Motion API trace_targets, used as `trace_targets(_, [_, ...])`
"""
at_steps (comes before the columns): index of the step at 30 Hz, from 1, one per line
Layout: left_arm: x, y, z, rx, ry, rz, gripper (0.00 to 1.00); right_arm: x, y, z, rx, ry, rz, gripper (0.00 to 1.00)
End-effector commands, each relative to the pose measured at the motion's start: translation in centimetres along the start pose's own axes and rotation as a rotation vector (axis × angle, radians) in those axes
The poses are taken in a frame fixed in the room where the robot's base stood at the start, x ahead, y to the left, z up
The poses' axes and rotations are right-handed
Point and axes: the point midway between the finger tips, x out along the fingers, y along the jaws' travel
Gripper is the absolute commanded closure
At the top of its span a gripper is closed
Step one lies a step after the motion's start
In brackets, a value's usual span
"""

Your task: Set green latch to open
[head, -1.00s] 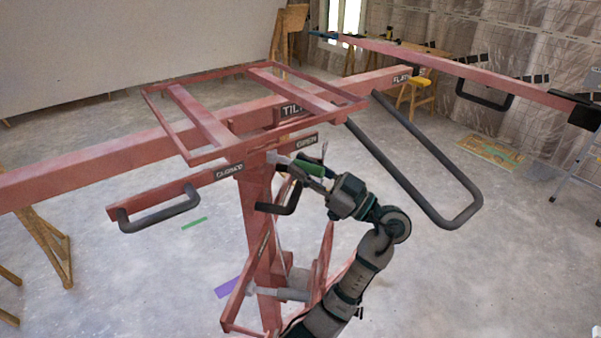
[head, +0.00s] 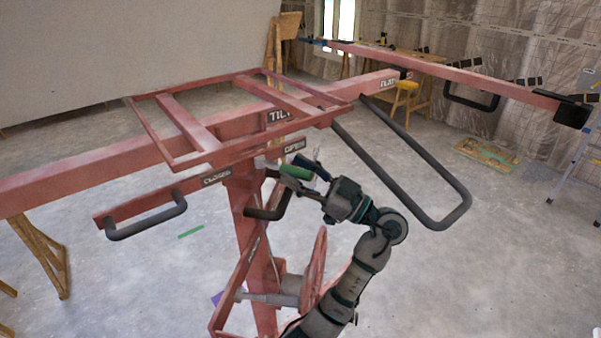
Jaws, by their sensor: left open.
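The green latch (head: 295,172) is a short green grip on the red lift frame, just below the OPEN label (head: 294,146). The CLOSED label (head: 216,177) is further left on the same bar. My left gripper (head: 309,178) is open, with its fingers close to the right end of the green grip. I cannot tell whether they touch it or how far they reach around it. My right gripper is out of view.
The red top frame (head: 190,125) and long beam (head: 90,178) lie above and behind the latch. Dark loop handles stand at left (head: 147,226) and right (head: 410,150). A red wheel (head: 316,270) is below. Open floor lies to the right.

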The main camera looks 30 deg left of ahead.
Motion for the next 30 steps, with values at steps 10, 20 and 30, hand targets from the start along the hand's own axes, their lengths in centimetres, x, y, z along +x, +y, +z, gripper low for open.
trace_targets(10, [-4.5, 0.1, -0.1, 0.001, 0.003, 0.003, 0.51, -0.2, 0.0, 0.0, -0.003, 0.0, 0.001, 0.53])
trace_targets(20, [-11.4, 0.2, -0.3, 0.001, 0.005, 0.005, 0.51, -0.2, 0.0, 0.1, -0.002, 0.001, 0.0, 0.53])
trace_targets(30, [-12.6, 0.2, 0.0, 0.0, 0.003, 0.002, 0.51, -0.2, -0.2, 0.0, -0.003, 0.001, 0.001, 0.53])
